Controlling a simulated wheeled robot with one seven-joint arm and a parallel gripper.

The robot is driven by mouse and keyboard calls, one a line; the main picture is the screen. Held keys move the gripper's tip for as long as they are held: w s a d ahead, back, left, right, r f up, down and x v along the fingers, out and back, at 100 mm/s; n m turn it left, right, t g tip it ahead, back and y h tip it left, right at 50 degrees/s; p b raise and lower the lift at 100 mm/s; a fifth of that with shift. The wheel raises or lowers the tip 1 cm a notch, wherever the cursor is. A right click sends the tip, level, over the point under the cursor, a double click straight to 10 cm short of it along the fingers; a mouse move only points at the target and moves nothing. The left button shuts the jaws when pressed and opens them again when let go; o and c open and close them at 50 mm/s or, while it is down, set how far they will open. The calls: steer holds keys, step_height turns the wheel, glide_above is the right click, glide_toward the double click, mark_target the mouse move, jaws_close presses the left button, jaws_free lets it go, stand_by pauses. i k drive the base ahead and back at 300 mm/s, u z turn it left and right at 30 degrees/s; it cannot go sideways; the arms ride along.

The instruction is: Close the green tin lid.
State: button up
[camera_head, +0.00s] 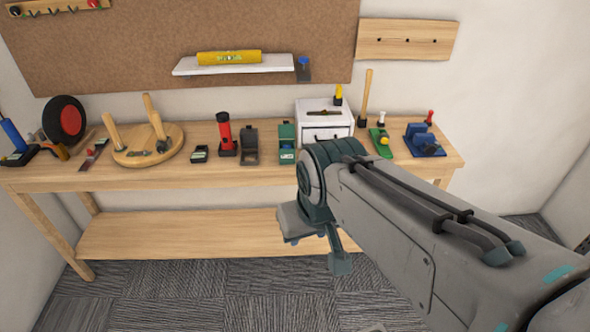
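The green tin (287,157) stands on the workbench, right of the middle and just left of a white drawer box. Its lid (287,131) looks raised at the back, so the tin appears open. My arm comes in from the lower right, and its end with my gripper (335,262) hangs in front of the bench, below and to the right of the tin. The arm's rounded joint is close to the tin in the picture but does not cover it. The finger gap is not clear from this view.
The workbench (50,179) also holds a similar dark tin (249,149), a red flashlight (225,133), the white drawer box (322,113), a round wooden stool (148,158) and a blue vise (424,141). A shelf (240,67) with a yellow level hangs above. The lower shelf (180,235) is bare.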

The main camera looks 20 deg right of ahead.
mark_target(286, 130)
steer(key=z, duration=0.65)
steer(key=i, duration=1.25)
steer(key=u, duration=1.15)
steer(key=k, duration=0.45)
steer(key=z, duration=0.65)
steer(key=i, duration=0.35)
steer(key=u, duration=0.2)
